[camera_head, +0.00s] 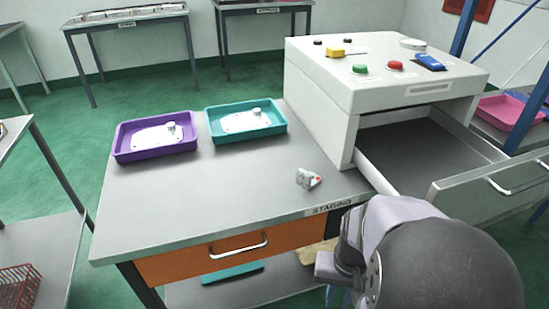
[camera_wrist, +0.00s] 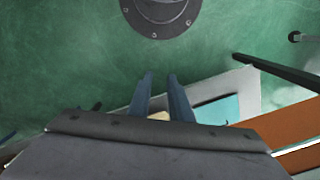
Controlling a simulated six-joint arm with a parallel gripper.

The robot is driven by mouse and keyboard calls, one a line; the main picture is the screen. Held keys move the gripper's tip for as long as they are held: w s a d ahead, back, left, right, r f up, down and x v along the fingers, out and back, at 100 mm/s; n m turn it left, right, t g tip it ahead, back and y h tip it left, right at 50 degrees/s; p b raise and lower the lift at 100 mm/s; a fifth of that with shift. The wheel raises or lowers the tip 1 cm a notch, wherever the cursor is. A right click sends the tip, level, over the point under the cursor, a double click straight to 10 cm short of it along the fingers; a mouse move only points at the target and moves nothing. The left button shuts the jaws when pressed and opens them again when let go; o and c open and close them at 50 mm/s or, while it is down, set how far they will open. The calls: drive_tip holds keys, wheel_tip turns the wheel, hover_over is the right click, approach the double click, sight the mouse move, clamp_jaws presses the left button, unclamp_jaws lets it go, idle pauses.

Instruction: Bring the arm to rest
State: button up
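My arm shows at the lower right of the head view, in front of the table's right front corner and the open grey drawer. My gripper (camera_wrist: 161,82) shows in the wrist view with its two blue-grey fingers apart and nothing between the tips. The fingers are over green floor, clear of the table. In the head view the fingers are mostly hidden by my arm and the frame edge.
A purple tray (camera_head: 122,158) and a teal tray (camera_head: 279,129) stand at the table's back. The white cabinet (camera_head: 335,115) has buttons on top and an open grey drawer (camera_head: 475,205) close to my arm. The orange drawer (camera_head: 190,265) is shut.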

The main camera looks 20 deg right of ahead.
drive_tip(key=w+a+r+n, duration=0.25)
drive_tip(key=a+n, duration=0.35)
drive_tip(key=a, duration=0.5)
wheel_tip(320, 180, up, 20)
drive_tip(key=p, duration=2.2)
drive_tip(key=shift+w+d+r, duration=0.15)
drive_tip(key=shift+w+d, duration=0.15)
drive_tip(key=shift+w, duration=0.1)
wheel_tip(320, 180, down, 7)
drive_tip(key=b, duration=0.7)
drive_tip(key=shift+f, duration=0.2)
